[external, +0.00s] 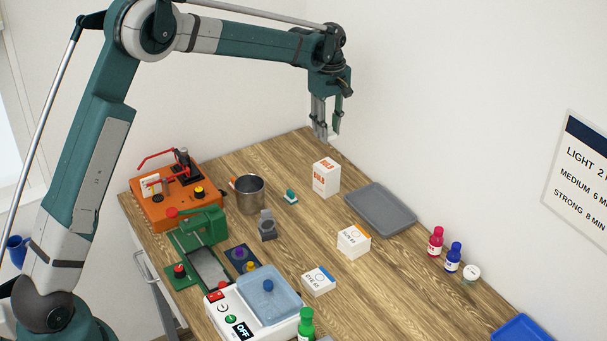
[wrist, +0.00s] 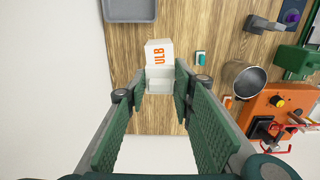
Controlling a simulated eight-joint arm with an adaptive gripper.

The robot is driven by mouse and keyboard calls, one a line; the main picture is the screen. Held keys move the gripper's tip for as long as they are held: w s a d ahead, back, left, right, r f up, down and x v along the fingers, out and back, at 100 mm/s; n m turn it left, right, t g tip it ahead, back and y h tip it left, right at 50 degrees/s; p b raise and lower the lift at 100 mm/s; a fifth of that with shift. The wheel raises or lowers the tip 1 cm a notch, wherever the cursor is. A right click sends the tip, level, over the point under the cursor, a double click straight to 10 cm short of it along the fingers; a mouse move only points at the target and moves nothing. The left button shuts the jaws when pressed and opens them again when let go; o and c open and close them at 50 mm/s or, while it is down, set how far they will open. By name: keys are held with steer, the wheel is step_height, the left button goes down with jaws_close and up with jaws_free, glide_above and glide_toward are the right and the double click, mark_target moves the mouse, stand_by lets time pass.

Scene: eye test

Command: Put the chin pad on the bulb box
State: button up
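The bulb box (external: 326,177) is a white upright carton with orange lettering, standing on the wooden table near the back. In the wrist view the bulb box (wrist: 158,53) appears between the finger lines, beyond the tips. A small teal and white piece (external: 291,197), probably the chin pad, lies on the table left of the box; it also shows in the wrist view (wrist: 200,57). My gripper (external: 326,138) is open and empty, raised above the table near the bulb box; its fingers also frame the wrist view (wrist: 160,88). I see no contact with the box.
A grey tray (external: 381,208) lies right of the bulb box. A metal cup (external: 249,193), an orange device (external: 172,205) and a grey holder (external: 267,226) stand left. Two white eye cartons (external: 354,241) (external: 318,281) stand nearer. Bare wood surrounds the teal piece.

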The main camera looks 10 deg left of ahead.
steer(key=shift+f, duration=0.15)
glide_above(327, 165)
steer(key=shift+f, duration=3)
steer(key=shift+f+p, duration=0.35)
steer(key=shift+f, duration=1.55)
steer(key=shift+f, duration=0.15)
steer(key=o, duration=0.7)
steer(key=shift+c, duration=0.2)
step_height(327, 165, up, 12)
steer(key=shift+r+b, duration=0.2)
steer(key=shift+b, duration=0.1)
